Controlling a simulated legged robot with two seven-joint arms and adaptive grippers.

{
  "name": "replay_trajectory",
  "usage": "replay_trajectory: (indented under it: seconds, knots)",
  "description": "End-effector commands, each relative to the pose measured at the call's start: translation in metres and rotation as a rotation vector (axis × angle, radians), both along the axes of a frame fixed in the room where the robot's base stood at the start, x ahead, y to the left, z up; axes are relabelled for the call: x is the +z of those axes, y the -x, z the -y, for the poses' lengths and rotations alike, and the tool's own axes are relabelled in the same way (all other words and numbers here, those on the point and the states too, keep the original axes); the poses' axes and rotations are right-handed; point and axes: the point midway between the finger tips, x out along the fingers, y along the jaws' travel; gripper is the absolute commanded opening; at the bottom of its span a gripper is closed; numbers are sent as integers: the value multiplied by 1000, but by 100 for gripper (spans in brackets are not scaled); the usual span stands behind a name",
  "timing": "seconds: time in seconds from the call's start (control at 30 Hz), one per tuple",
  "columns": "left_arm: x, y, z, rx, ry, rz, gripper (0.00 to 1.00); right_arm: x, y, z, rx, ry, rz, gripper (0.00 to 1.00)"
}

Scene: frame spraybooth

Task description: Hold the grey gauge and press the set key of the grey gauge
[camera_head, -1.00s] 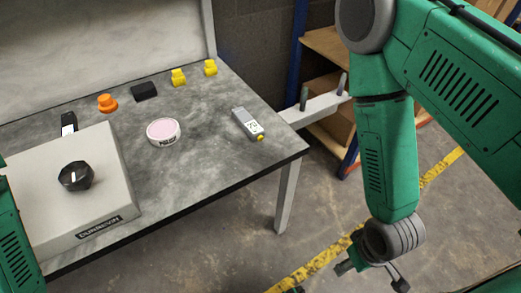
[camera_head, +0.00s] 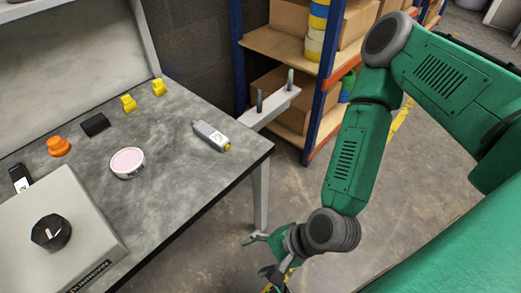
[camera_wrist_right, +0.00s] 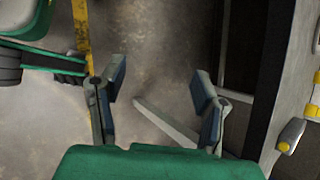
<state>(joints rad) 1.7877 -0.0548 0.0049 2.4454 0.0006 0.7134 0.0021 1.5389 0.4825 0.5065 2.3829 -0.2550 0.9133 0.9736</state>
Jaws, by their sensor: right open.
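The grey gauge (camera_head: 208,134) lies on the table near its right edge, its small display facing up and a yellow tip at its near end. I cannot tell which part is the set key. At the right edge of the right wrist view, a grey piece with a yellow tip (camera_wrist_right: 291,132) appears to be the gauge. My right gripper (camera_head: 266,258) is beside the table's front right leg, below the tabletop and apart from the gauge. In the right wrist view its two fingers (camera_wrist_right: 157,90) stand apart with nothing between them. My left gripper is out of view.
The grey table (camera_head: 160,205) carries a box with a black knob (camera_head: 51,232), a pink-topped round tub (camera_head: 127,162), an orange piece (camera_head: 59,146), a black block (camera_head: 95,125), two yellow pieces (camera_head: 129,103) and a dark handheld device (camera_head: 19,178). Shelving (camera_head: 275,45) stands behind.

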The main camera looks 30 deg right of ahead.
Motion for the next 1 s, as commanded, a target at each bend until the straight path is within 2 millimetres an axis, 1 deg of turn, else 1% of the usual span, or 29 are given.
replay_trajectory:
  seconds: [0.03,0.07,0.1,0.17,0.2,0.3,0.4,0.5,0.57,0.67,0.73,1.0]
  knots:
    - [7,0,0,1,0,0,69,18,-23,0,-172,-102,-21,57]
    - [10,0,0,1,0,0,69,29,-38,1,-281,-173,-32,57]
    - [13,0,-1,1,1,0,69,43,-59,7,-428,-271,-48,57]
    - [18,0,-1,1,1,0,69,64,-90,22,-626,-413,-63,57]
    - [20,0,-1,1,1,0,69,77,-107,34,-739,-501,-69,57]
    - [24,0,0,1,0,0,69,102,-139,65,-940,-675,-69,57]
    - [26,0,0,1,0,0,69,117,-157,87,-1051,-784,-66,57]
    - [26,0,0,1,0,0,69,122,-165,97,-1098,-836,-65,57]
    - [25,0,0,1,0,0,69,122,-168,98,-1107,-847,-66,57]
    - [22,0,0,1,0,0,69,118,-177,94,-1107,-847,-65,57]
    - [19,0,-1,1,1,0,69,114,-186,90,-1105,-847,-64,57]
    - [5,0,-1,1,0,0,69,92,-232,73,-1104,-845,-63,57]
